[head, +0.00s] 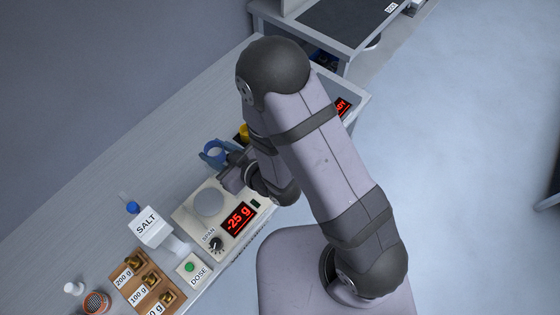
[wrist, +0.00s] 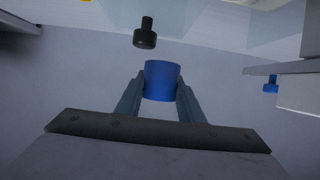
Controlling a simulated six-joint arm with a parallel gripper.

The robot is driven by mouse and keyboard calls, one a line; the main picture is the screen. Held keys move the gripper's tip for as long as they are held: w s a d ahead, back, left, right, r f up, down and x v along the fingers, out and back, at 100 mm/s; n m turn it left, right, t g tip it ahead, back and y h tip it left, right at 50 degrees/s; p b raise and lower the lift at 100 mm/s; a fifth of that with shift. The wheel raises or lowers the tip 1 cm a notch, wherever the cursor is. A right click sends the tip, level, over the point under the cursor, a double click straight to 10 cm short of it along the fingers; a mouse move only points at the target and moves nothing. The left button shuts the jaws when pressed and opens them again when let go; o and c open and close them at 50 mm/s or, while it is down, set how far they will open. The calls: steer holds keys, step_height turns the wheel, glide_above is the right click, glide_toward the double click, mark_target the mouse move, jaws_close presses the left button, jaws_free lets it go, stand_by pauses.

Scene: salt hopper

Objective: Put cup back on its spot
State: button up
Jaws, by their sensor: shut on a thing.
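The blue cup (head: 214,149) is in the head view above the bench, just beyond the scale. In the wrist view the cup (wrist: 162,80) sits between the fingertips. My gripper (wrist: 160,88) is shut on it, one finger on each side. In the head view my gripper (head: 214,156) is partly hidden by my arm. The scale (head: 188,220) has an empty round plate (head: 208,202) and its red display (head: 239,219) reads -25 g. The height of the cup over the bench is hard to tell.
A white SALT hopper (head: 148,228), a DOSE button box (head: 192,268) and a wooden block of labelled brass weights (head: 143,284) stand nearer left. A yellow object (head: 244,132) is behind my arm. The wrist view shows a black knob (wrist: 145,33) beyond the cup.

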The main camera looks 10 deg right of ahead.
steer(key=w+d+m+t+h, duration=0.2)
steer(key=w+d+m+h, duration=0.3)
steer(key=d, duration=0.4)
steer(key=shift+m+t+h, duration=0.5)
steer(key=shift+t, duration=0.3)
steer(key=d+f+b, duration=0.2)
steer(key=d+f, duration=0.1)
steer(key=f, duration=0.1)
steer(key=d+f+b, duration=0.3)
steer(key=f, duration=0.1)
steer(key=d+f+b, duration=0.2)
steer(key=d+f, duration=0.2)
steer(key=shift+w+f+b, duration=0.1)
steer(key=shift+w+b, duration=0.2)
steer(key=shift+w, duration=0.05)
steer(key=shift+f+p, duration=0.3)
steer(key=shift+f, duration=0.1)
steer(key=shift+f, duration=0.75)
steer(key=shift+f+p, duration=0.35)
steer(key=shift+f, duration=0.8)
